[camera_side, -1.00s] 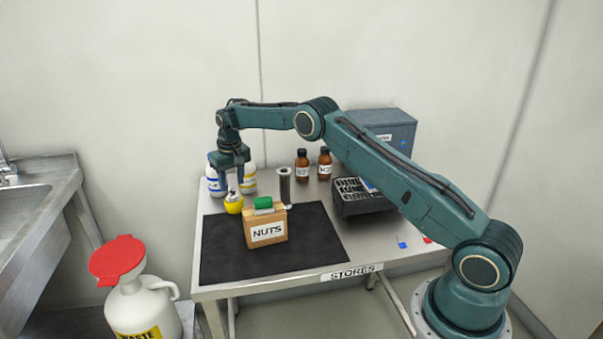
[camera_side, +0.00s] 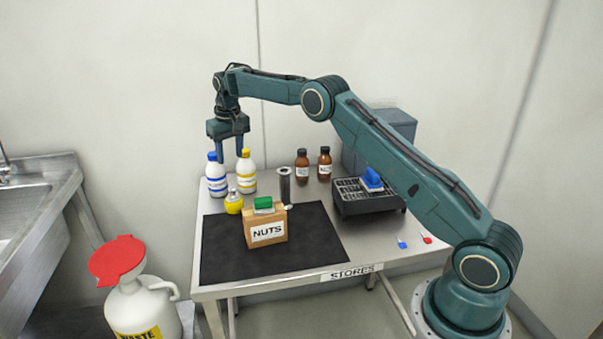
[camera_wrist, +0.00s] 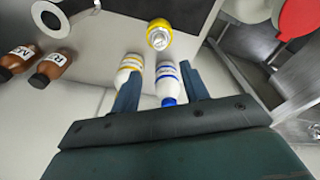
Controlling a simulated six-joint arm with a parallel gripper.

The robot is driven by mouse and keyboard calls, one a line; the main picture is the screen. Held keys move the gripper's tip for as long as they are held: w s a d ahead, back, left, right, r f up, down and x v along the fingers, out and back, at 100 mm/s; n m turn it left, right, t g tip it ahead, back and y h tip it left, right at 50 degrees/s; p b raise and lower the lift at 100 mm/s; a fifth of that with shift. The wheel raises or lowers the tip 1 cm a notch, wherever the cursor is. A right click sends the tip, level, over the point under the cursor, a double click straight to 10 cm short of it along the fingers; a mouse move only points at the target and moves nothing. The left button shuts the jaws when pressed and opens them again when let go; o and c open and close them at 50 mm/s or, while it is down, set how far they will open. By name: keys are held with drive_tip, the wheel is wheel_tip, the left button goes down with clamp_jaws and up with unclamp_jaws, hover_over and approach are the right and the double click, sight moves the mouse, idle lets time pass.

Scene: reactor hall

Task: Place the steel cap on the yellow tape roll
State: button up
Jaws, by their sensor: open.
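The yellow tape roll (camera_side: 234,208) stands at the back left of the dark mat. The small steel cap (camera_side: 232,194) sits on top of it; in the wrist view the cap (camera_wrist: 158,41) shows against the yellow roll (camera_wrist: 160,24). My gripper (camera_side: 231,158) is open and empty, pointing down, above the roll and cap and clear of them. In the wrist view my gripper's fingers (camera_wrist: 162,82) are spread apart with nothing held between them.
The front of the dark mat (camera_side: 285,262) is clear.

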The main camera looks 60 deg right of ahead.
drive_tip(key=shift+r, duration=0.1)
idle(0.3)
drive_tip(key=s+a+r+n+t, duration=0.1)
drive_tip(key=s+a+r, duration=0.3)
drive_tip(key=s+r, duration=0.55)
drive_tip(key=s+a+r+n+t, duration=0.1)
drive_tip(key=s+a+r, duration=0.3)
drive_tip(key=s+r, duration=0.55)
drive_tip(key=s+a+f, duration=0.1)
drive_tip(key=s+f, duration=0.1)
drive_tip(key=s, duration=0.7)
drive_tip(key=s+a+f+t, duration=0.1)
drive_tip(key=s+a+f, duration=0.1)
drive_tip(key=s, duration=0.8)
drive_tip(key=s+a+f+n+t, duration=0.1)
drive_tip(key=s+f, duration=0.1)
drive_tip(key=s, duration=0.7)
drive_tip(key=shift+s+a, duration=0.2)
drive_tip(key=shift+a, duration=0.05)
